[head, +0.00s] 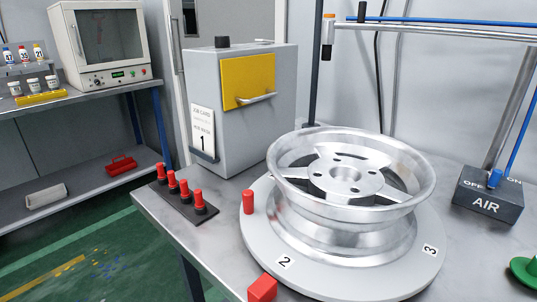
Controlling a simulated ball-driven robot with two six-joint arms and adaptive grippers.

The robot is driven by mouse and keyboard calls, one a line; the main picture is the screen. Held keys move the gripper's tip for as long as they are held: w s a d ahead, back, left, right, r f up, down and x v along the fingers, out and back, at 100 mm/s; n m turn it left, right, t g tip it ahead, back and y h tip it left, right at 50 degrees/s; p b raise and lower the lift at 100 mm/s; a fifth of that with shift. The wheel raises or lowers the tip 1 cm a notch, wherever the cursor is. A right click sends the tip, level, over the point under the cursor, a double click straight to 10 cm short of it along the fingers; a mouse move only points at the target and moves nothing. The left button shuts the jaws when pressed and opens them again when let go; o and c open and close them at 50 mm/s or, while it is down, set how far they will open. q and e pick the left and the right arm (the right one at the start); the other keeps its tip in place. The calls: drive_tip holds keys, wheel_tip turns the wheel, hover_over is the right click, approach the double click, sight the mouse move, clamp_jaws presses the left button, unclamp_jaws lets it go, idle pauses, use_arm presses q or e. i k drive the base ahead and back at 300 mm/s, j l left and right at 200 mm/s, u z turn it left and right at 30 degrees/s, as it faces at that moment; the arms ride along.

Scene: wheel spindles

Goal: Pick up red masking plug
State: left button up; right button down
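Several red masking plugs stand in a row in a black holder (186,207) at the table's left edge; the nearest plug (198,196) is at the row's right end. Another red plug-like cylinder (248,202) stands upright on the round grey turntable (424,270), just left of the silver wheel (345,175). The wheel lies flat on the turntable with its spoked face up and small dark holes around its hub. Neither of my grippers shows in the head view.
A red block (262,288) sits at the turntable's front edge. A grey cabinet (210,110) with a yellow door stands behind the holder. An AIR box (488,205) with a blue lever is at right, below an overhead pipe (440,32). A green object (525,270) is at the right edge.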

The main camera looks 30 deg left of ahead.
sight(199, 204)
drive_tip(key=u, duration=1.35)
